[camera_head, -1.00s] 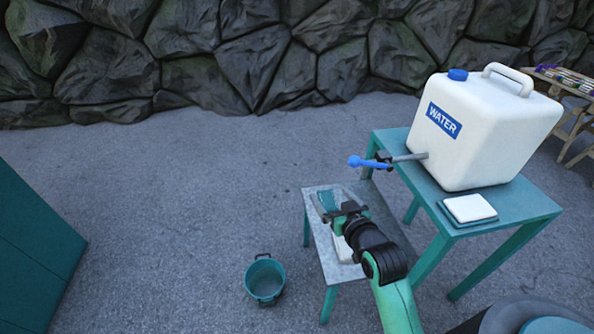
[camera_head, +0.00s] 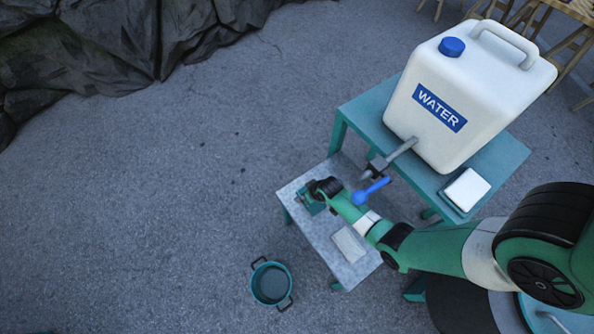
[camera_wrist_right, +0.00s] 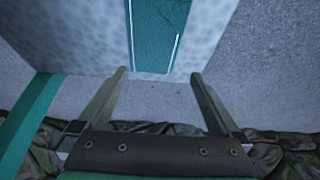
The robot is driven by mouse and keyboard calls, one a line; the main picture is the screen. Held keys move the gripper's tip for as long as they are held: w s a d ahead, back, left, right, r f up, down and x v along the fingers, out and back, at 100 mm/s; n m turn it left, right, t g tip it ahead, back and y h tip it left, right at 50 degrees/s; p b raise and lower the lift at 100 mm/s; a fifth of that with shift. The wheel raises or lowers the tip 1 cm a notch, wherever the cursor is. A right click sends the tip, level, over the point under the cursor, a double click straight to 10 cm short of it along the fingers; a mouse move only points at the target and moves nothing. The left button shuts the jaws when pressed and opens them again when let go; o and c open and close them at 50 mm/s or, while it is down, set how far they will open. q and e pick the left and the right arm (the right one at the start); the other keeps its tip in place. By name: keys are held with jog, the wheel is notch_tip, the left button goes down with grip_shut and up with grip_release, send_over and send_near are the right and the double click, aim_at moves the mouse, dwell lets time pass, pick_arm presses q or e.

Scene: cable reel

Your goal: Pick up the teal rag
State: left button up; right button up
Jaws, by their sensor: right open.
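The teal rag (camera_head: 308,204) lies on the low grey-topped table (camera_head: 318,232), near its far left end. My right gripper (camera_head: 314,190) is over that end and hides part of the rag. In the right wrist view the teal rag (camera_wrist_right: 158,34), with pale stripes along its edges, lies flat on the table top beyond the fingertips. There my right gripper (camera_wrist_right: 158,76) is open and empty, lined up with the rag's near end. My left gripper is not in view.
A white cloth (camera_head: 348,243) lies on the same low table. A water tank (camera_head: 470,95) with a blue-handled tap (camera_head: 372,190) stands on a higher teal table (camera_head: 505,155), close beside my arm. A teal bucket (camera_head: 271,284) stands on the ground. Open ground lies to the left.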

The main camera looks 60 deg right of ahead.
aim_at(315, 204)
jog(key=s, duration=0.2)
jog(key=s+a, duration=0.1)
jog(key=shift+s, duration=0.4)
jog(key=b+x, duration=0.3)
jog(key=x, duration=0.1)
jog(key=shift+w+d+f, duration=0.2)
jog(key=shift+w+d, duration=0.05)
jog(key=shift+w+d+f+b, duration=0.1)
jog(key=shift+w+f+b, duration=0.15)
jog(key=shift+b, duration=0.1)
jog(key=shift+w, duration=0.1)
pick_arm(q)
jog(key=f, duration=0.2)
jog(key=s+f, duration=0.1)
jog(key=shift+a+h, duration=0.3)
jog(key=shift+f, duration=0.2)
pick_arm(e)
jog(key=shift+f, duration=0.2)
jog(key=c, duration=1.1)
